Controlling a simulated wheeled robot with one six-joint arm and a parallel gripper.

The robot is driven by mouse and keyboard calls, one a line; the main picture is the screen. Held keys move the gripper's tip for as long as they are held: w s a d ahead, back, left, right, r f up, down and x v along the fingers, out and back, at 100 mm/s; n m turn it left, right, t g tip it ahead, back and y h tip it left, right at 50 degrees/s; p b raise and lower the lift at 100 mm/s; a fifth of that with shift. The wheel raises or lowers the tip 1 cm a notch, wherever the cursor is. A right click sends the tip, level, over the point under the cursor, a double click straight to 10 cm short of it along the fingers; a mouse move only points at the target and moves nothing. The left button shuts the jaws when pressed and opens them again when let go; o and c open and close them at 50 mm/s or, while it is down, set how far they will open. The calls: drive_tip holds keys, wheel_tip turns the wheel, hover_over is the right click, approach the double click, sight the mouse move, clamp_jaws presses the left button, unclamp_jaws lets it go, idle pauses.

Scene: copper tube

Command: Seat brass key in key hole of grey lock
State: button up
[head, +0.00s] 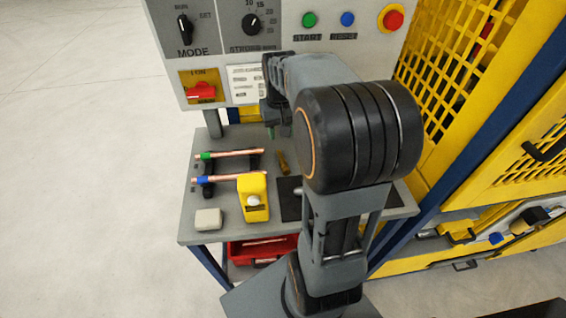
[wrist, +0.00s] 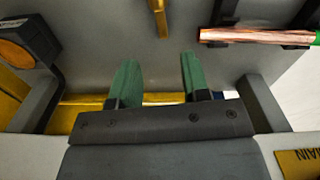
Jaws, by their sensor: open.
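The brass key (head: 284,163) lies on the grey table, right of the two copper tubes. In the wrist view the brass key (wrist: 158,18) shows at the top edge, partly cut off, beyond my fingertips. My gripper (wrist: 157,65) is open with its two green fingers apart and nothing between them. In the head view my gripper (head: 271,132) is mostly hidden by my arm, above the back of the table and apart from the key. I cannot make out the grey lock or its key hole; my arm covers part of the table and panel.
Copper tubes with a green band (head: 230,154) and a blue band (head: 228,178) rest on black supports. A yellow block (head: 253,198) and a small pale box (head: 208,219) stand in front. The control panel (head: 225,55) rises behind. Yellow mesh fencing (head: 450,70) is at right.

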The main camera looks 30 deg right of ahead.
sight(280, 153)
drive_tip(key=shift+w+a+f, duration=0.1)
drive_tip(key=shift+w+f, duration=0.05)
drive_tip(key=shift+f, duration=4.3)
drive_tip(key=shift+c, duration=0.2)
clamp_jaws()
